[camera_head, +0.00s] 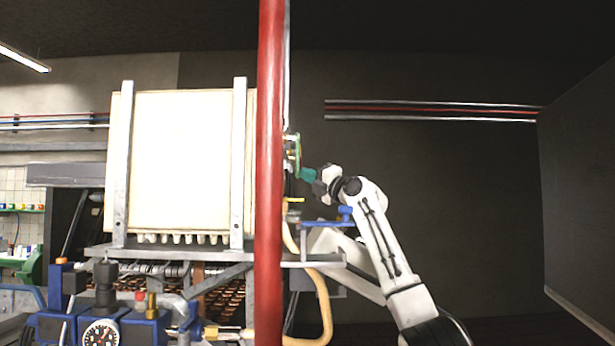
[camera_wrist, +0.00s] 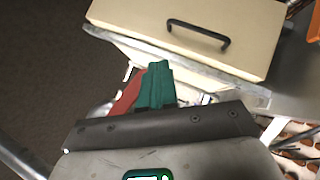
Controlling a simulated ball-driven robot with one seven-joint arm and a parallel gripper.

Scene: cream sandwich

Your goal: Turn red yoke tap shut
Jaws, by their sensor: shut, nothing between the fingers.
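My gripper (camera_head: 308,174) has teal fingers and is at the right side of the cream box, just below and right of a green ring-shaped part (camera_head: 294,150). In the wrist view the teal fingers (camera_wrist: 156,84) are together and empty. A red piece (camera_wrist: 128,94) shows directly left of them, partly hidden behind the fingers and the dark gripper body. It may be the red yoke tap; I cannot tell its full shape or whether the fingers touch it. No red tap can be made out in the head view.
A red vertical pipe (camera_head: 270,200) stands in front of the cream box (camera_head: 185,160). A blue part (camera_head: 330,222) and a metal shelf (camera_head: 305,258) are below my gripper. A cream cover with a black handle (camera_wrist: 200,35) fills the upper wrist view. The right side is open.

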